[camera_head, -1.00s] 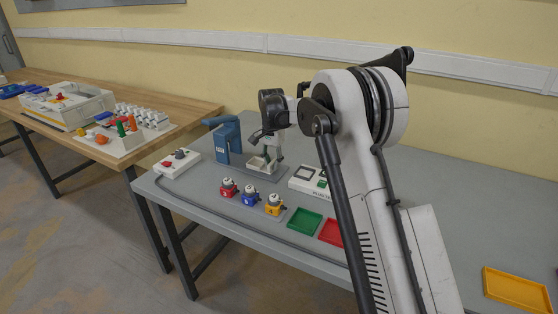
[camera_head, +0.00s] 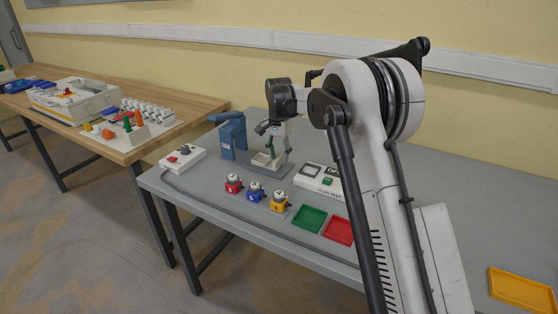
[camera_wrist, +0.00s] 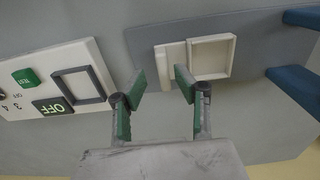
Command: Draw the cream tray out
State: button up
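The cream tray (camera_wrist: 212,57) is a shallow square frame with a cream block (camera_wrist: 171,66) at its left side, on a grey base plate (camera_wrist: 150,38) in the wrist view. In the head view the tray (camera_head: 262,160) sits low at the blue press-like stand (camera_head: 232,137). My gripper (camera_wrist: 160,85) has two green-padded fingers spread apart with nothing between them. In the wrist view the fingertips appear just below the cream block, and I see no contact. In the head view the gripper is above the tray area, and its fingers are hard to make out.
A white test panel (camera_wrist: 70,62) marked OFF lies left of the tray. Blue stand parts (camera_wrist: 297,88) are close on its right. Red (camera_head: 234,184), blue (camera_head: 255,192) and yellow (camera_head: 280,202) socket boxes stand in front, near green (camera_head: 309,219) and red (camera_head: 338,231) trays.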

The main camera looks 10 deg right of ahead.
notch_tip(320, 180, up, 10)
jog(key=shift+f, duration=0.15)
dwell(0.4)
jog(key=s+d+r+n+t, duration=0.2)
jog(key=s+r, duration=0.4)
jog(key=s, duration=0.6)
jog(key=s+d+r+n+t, duration=0.1)
jog(key=s+d+r+n, duration=0.15)
jog(key=s+r, duration=0.6)
jog(key=s+d+f+n+t, duration=0.1)
jog(key=s+f, duration=0.3)
jog(key=s, duration=0.5)
jog(key=s+d+f+n+t, duration=0.1)
jog(key=s+f, duration=0.3)
jog(key=s, duration=0.5)
jog(key=s+f+n+t, duration=0.1)
jog(key=s+f, duration=0.3)
jog(key=s, duration=0.5)
jog(key=shift+s+d+t, duration=0.25)
jog(key=shift+d+t, duration=0.15)
jog(key=shift+t, duration=0.2)
